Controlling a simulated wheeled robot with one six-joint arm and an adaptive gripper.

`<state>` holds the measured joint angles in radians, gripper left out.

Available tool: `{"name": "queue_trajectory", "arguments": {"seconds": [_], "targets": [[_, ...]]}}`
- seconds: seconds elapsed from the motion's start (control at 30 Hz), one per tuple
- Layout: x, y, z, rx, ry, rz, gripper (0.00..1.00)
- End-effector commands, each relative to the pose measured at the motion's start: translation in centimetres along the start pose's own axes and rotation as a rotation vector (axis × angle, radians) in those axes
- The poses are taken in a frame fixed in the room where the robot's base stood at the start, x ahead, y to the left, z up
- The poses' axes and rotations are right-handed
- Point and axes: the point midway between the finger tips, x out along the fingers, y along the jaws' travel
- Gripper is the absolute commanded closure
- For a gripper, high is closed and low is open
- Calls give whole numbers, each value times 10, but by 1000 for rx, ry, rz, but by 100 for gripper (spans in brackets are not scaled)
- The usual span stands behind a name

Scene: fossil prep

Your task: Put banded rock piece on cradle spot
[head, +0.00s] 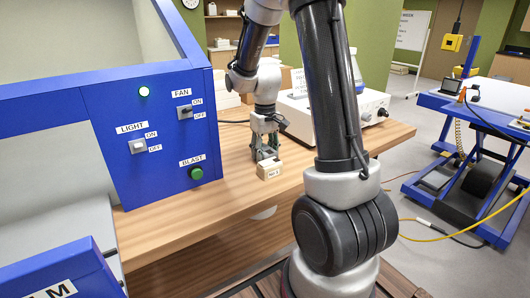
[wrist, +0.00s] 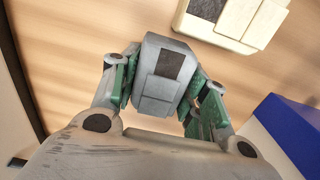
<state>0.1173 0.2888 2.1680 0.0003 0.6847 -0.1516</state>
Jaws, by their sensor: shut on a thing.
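My gripper (head: 265,149) is low over the wooden bench in the head view, pointing down. In the wrist view its green-padded fingers (wrist: 163,88) are shut on a grey blocky piece (wrist: 160,90) with a dark square and a raised rectangle on its face. I cannot make out bands on it. A cream block (head: 268,170) with a "No 1" label stands on the bench just in front of the fingers. The cream block also shows in the wrist view (wrist: 247,22), apart from the held piece. No cradle spot can be clearly made out.
A blue cabinet (head: 160,165) with FAN, LIGHT and BLAST controls stands left of the gripper. A pale instrument box (head: 345,112) is behind it to the right. The bench top (head: 225,207) is clear in front. A blue cart (head: 470,120) stands at the right.

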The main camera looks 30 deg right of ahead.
Motion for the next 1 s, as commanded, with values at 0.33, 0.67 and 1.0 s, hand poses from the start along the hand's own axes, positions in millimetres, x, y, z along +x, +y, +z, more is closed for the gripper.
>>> {"name": "queue_trajectory", "arguments": {"seconds": [0.33,0.67,1.0], "targets": [[2,0,0,0,-1,0,34],[1,0,0,0,0,0,34],[-59,0,-1,0,5,1,34]]}}
